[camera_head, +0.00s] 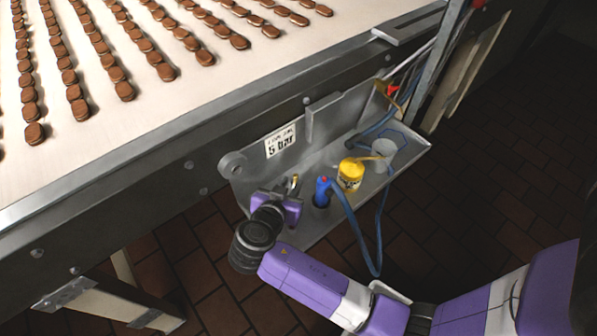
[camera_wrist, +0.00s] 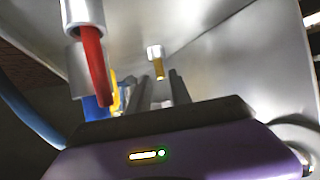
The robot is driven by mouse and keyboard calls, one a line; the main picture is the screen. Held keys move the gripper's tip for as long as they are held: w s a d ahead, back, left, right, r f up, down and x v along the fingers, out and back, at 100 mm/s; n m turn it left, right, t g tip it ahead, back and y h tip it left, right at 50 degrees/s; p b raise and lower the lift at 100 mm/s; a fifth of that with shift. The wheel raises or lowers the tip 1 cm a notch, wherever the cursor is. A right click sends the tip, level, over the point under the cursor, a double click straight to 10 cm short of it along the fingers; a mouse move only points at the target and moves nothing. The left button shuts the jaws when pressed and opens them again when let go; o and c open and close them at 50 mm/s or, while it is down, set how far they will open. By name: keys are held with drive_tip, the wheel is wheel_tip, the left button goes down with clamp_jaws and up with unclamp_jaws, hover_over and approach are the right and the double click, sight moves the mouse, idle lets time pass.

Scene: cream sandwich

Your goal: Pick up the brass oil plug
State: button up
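A small plug with a silvery end and a brass-coloured end (camera_wrist: 157,64) shows in the wrist view, just past my gripper's dark fingers. In the head view a small yellowish, silvery piece (camera_head: 294,183), likely the same plug, stands in the grey tray beside my purple gripper body. My gripper (camera_wrist: 159,80) has its two fingers apart, with the plug's brass end in line with the gap. I cannot tell if the fingers touch it. In the head view the fingers are mostly hidden behind the wrist.
The grey tray (camera_head: 284,225) hangs on the conveyor's side. A blue nozzle (camera_head: 322,192) with a hose stands right of my gripper, then a yellow can (camera_head: 350,174) and a grey cup (camera_head: 384,154). The wrist view shows a red part (camera_wrist: 94,62) close on the left.

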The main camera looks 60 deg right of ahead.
sight(296, 175)
drive_tip(key=shift+x, duration=3.95)
drive_tip(key=shift+d+r, duration=0.1)
drive_tip(key=shift+r, duration=0.1)
drive_tip(key=shift+c, duration=0.5)
clamp_jaws()
